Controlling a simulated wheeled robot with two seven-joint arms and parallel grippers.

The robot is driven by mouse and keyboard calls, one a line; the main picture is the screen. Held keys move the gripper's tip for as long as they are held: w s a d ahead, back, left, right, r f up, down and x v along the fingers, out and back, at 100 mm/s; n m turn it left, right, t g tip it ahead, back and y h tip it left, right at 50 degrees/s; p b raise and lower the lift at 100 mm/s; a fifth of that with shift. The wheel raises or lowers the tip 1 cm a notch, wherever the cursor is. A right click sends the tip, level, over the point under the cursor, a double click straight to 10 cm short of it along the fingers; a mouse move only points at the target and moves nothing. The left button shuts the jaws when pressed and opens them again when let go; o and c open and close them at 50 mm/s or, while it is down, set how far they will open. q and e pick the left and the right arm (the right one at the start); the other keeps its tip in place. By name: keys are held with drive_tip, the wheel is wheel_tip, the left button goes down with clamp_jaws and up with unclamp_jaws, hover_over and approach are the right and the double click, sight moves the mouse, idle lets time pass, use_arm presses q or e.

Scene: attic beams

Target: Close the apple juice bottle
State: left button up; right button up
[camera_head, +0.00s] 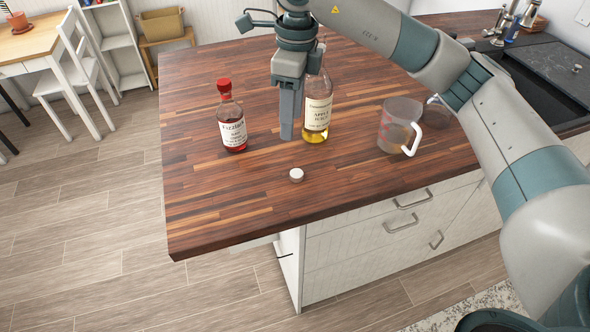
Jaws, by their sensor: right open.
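The apple juice bottle (317,112) is clear glass with a cream label and yellow liquid at its base. It stands upright on the wooden countertop (235,190); its mouth is hidden behind my right arm. A small round white cap (296,174) lies on the counter in front of the bottle, apart from it. My right gripper (287,136) points down just left of the bottle, behind the cap in the picture. It is open, with nothing seen between its fingers, which overlap in this view. I cannot tell whether it touches the bottle. My left gripper is out of view.
A red-capped bottle (232,118) with red liquid stands to the left. A clear measuring jug (397,128) with a white handle stands to the right, with another clear vessel (437,112) behind it. The counter's left front is clear. A dark sink (556,100) lies at the right.

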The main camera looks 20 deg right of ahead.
drive_tip(key=shift+w+d+r+h, duration=0.2)
drive_tip(key=shift+d, duration=0.25)
drive_tip(key=shift+w+d+r+h, duration=0.15)
drive_tip(key=shift+d+r+h, duration=0.05)
drive_tip(key=shift+d, duration=0.2)
drive_tip(key=shift+f, duration=0.1)
drive_tip(key=p, duration=0.4)
hover_over(298, 172)
wheel_tip(298, 172, down, 11)
drive_tip(key=shift+r, duration=0.1)
drive_tip(key=shift+f, duration=0.65)
